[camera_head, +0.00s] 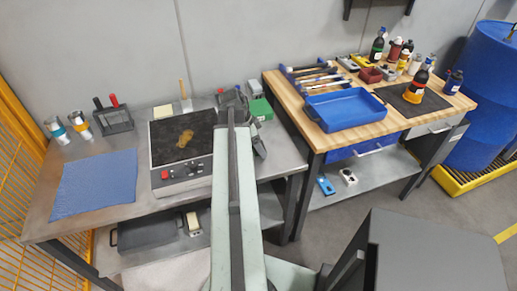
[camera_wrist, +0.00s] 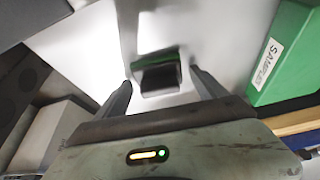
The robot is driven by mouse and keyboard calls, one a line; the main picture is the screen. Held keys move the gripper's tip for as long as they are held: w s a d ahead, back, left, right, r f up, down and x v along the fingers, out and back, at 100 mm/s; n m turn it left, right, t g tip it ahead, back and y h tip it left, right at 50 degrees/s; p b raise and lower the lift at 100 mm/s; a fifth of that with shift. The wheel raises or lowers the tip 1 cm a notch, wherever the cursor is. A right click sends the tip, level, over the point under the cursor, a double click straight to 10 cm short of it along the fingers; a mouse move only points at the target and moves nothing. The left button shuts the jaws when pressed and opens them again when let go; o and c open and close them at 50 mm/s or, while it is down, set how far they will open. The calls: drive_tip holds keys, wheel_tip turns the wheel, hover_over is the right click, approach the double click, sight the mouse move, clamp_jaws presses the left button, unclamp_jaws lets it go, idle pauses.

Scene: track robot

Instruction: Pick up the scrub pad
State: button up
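My gripper (camera_wrist: 162,88) is open, its two dark fingers spread in the wrist view. The block is not clearly visible there.
A green box (camera_head: 261,109) labelled SAMPLES stands close right of my gripper, also in the wrist view (camera_wrist: 288,55). A black-topped hotplate (camera_head: 165,135) is to the left. A wooden workbench (camera_head: 285,97) with a blue tray (camera_head: 345,110) stands to the right.

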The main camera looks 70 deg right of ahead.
drive_tip(key=c, duration=1.1)
wheel_tip(320, 180, up, 10)
drive_tip(key=p, duration=1)
drive_tip(key=shift+r, duration=0.15)
drive_tip(key=o, duration=0.5)
drive_tip(key=shift+c, duration=1.5)
drive_tip(key=shift+s, duration=0.1)
